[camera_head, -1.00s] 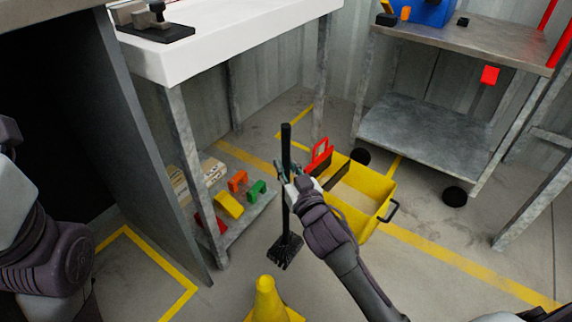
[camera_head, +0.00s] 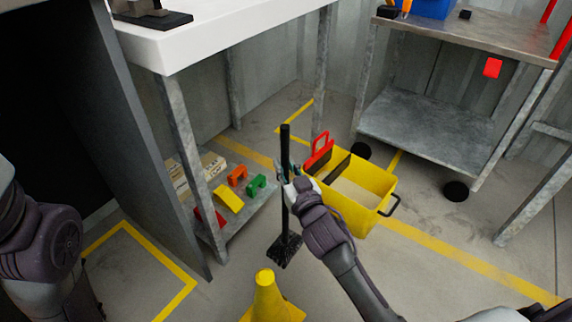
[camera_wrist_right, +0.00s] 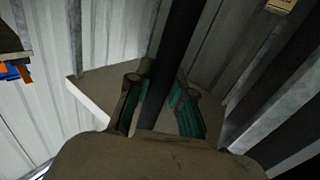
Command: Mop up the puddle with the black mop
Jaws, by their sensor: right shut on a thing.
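The black mop (camera_head: 285,217) stands upright in the head view, its dark head low near the floor behind the yellow cone. I cannot tell whether the mop head touches the floor. My right gripper (camera_head: 287,176) is shut on the mop's handle at mid-height. In the right wrist view the black handle (camera_wrist_right: 173,55) runs between the green-padded fingers of the gripper (camera_wrist_right: 160,105). My left gripper is out of view; only part of my left arm shows at the left edge. I cannot make out a puddle in these frames.
A yellow mop bucket (camera_head: 358,193) with a red wringer handle (camera_head: 319,150) stands just right of the mop. A yellow cone (camera_head: 266,298) stands in front. A white table (camera_head: 225,35) with a low shelf is at left, a metal cart (camera_head: 430,130) at back right. Floor at right is open.

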